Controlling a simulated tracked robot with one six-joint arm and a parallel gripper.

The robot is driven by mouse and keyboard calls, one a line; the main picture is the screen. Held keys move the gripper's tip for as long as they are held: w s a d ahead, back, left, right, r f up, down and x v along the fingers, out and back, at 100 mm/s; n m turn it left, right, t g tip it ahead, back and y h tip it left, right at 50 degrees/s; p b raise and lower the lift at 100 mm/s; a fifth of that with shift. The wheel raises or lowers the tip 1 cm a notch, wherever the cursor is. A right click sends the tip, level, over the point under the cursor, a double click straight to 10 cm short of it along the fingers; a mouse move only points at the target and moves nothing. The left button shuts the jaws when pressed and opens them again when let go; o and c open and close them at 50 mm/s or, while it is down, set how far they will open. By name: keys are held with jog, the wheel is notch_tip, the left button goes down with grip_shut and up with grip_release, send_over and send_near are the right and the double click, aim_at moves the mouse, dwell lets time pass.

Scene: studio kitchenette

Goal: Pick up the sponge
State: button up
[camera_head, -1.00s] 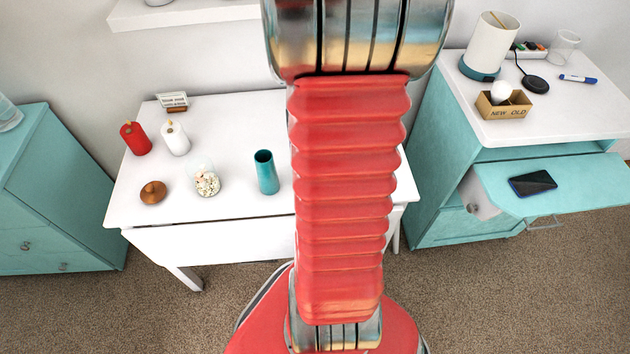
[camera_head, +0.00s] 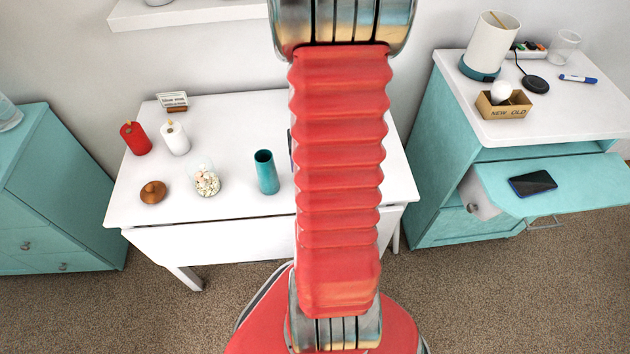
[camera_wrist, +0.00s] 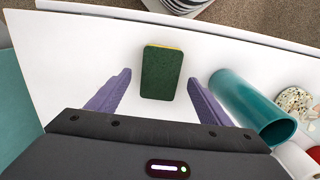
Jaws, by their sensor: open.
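The sponge (camera_wrist: 162,73) shows in the wrist view, lying on the white table with a dark green face up and a thin yellow edge at its far end. My gripper (camera_wrist: 160,84) is open, with its two purple fingers on either side of the sponge in the picture. White tabletop shows between each finger and the sponge. I cannot tell how high the fingers are above the table. In the head view my red arm hides the sponge and the gripper.
A teal cup (camera_head: 266,172) stands on the white table (camera_head: 235,125); it also shows close to the right finger in the wrist view (camera_wrist: 252,105). A glass jar (camera_head: 206,181), a wooden lid (camera_head: 153,192) and two candles stand further left.

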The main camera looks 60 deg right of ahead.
jog(key=shift+f, duration=1.25)
jog(key=shift+c, duration=0.2)
jog(key=c, duration=1.2)
jog(key=shift+o, duration=0.2)
jog(key=shift+r, duration=0.15)
notch_tip(320, 180, up, 10)
jog(key=o, duration=0.6)
jog(key=shift+c, duration=0.2)
jog(key=c, duration=0.4)
